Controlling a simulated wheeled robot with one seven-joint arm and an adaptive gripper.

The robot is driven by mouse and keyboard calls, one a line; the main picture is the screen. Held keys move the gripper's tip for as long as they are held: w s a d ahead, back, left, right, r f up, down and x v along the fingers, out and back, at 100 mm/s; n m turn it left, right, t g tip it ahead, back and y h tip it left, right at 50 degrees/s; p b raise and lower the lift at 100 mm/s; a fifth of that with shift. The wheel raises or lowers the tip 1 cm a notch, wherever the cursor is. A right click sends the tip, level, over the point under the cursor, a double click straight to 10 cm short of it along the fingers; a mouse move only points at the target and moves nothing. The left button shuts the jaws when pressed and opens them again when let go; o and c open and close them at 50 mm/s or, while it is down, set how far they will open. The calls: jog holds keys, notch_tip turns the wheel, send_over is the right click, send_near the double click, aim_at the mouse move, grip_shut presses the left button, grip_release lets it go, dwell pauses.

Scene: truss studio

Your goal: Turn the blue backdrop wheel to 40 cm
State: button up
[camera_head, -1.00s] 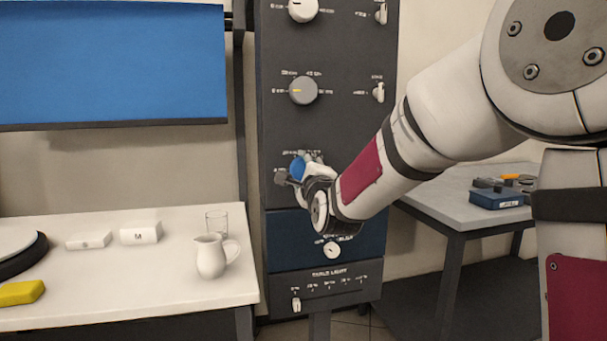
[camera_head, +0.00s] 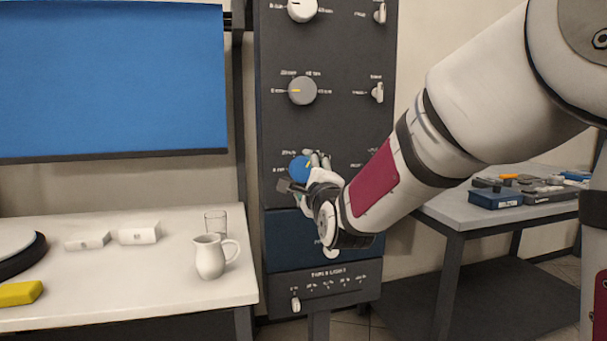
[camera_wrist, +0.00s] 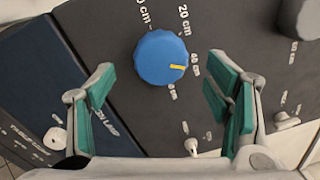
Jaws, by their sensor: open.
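The blue backdrop wheel (camera_head: 299,168) is a round knob on the dark panel (camera_head: 335,130). In the wrist view the wheel (camera_wrist: 160,57) shows whole, and its yellow mark points toward the 40 cm label (camera_wrist: 195,64). In the head view the mark points to the upper right. My gripper (camera_wrist: 160,97) is open, its green-padded fingers apart on either side, with visible gaps to the wheel. In the head view my gripper (camera_head: 303,187) is at the wheel and covers its lower right part. The blue backdrop (camera_head: 110,80) hangs at the left.
A grey knob (camera_head: 302,90) and small switches (camera_head: 377,92) are above on the panel. A slider (camera_head: 295,304) is below. A white table (camera_head: 130,265) with a jug (camera_head: 209,257) and glass (camera_head: 215,223) stands left. A grey table (camera_head: 470,212) stands right.

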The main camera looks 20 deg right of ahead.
jog(key=s, duration=0.8)
jog(key=shift+f, duration=0.2)
jog(key=shift+a, duration=0.15)
jog(key=s+f+n+g, duration=0.5)
jog(key=s+f+n, duration=0.1)
jog(key=s, duration=0.2)
jog(key=s+f+n+g, duration=0.5)
jog(key=s+f+n, duration=0.1)
jog(key=s, duration=0.3)
jog(key=s+f+n+g, duration=0.2)
jog(key=s+n+g, duration=0.25)
jog(key=s, duration=0.75)
jog(key=s+f+n+g, duration=0.2)
jog(key=s+n+g, duration=0.3)
jog(key=s, duration=0.7)
notch_tip(320, 180, up, 28)
jog(key=d+t+p, duration=0.1)
jog(key=t+p, duration=0.4)
jog(key=p, duration=2)
jog(key=shift+d+n+y+p, duration=0.15)
jog(key=shift+n+y+p, duration=0.15)
jog(key=shift+n+p, duration=0.05)
